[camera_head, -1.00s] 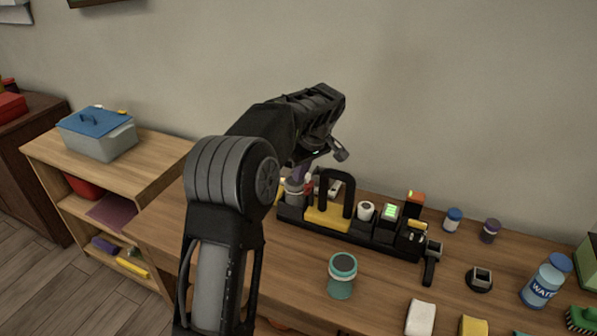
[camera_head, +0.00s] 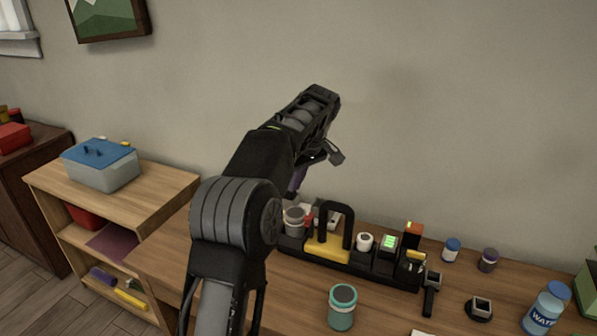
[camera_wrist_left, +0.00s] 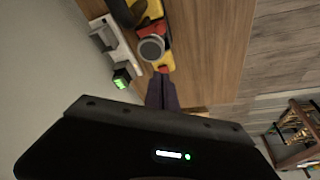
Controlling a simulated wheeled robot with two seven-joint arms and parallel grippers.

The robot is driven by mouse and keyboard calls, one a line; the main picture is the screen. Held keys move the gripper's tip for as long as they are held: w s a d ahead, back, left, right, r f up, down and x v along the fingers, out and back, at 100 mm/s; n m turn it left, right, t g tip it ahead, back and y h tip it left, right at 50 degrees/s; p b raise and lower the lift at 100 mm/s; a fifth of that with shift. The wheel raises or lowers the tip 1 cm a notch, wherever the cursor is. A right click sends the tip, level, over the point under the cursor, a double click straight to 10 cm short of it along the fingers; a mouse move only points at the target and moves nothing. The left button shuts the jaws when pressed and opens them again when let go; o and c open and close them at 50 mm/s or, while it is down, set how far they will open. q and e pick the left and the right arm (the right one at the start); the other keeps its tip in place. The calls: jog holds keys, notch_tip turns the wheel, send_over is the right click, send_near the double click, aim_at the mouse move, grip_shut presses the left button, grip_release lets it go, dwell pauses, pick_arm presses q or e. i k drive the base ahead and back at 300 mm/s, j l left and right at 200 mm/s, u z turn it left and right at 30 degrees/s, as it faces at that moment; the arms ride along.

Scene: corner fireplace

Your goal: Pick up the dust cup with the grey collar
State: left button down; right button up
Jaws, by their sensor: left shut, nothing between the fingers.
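A grey-topped cup (camera_head: 293,220), which looks like the dust cup with the grey collar, stands at the left end of the black and yellow organizer (camera_head: 322,250). Its round grey top also shows in the wrist view (camera_wrist_left: 151,48), beside red and yellow parts. My left gripper (camera_head: 297,184) is above and behind this cup, apart from it. Its purple fingers are shut and empty in the wrist view (camera_wrist_left: 161,78). My forearm hides part of the table left of the cup. A teal cup with a dark top (camera_head: 342,308) stands nearer the front.
The organizer's black handle (camera_head: 335,222) rises close to the cup. A white roll (camera_head: 364,241) and a green-lit device (camera_head: 388,243) sit farther right. Small jars (camera_head: 451,249) and a water bottle (camera_head: 545,308) stand to the right. A wooden shelf (camera_head: 170,185) is at left.

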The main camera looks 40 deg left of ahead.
aim_at(295, 226)
jog(key=k, duration=1)
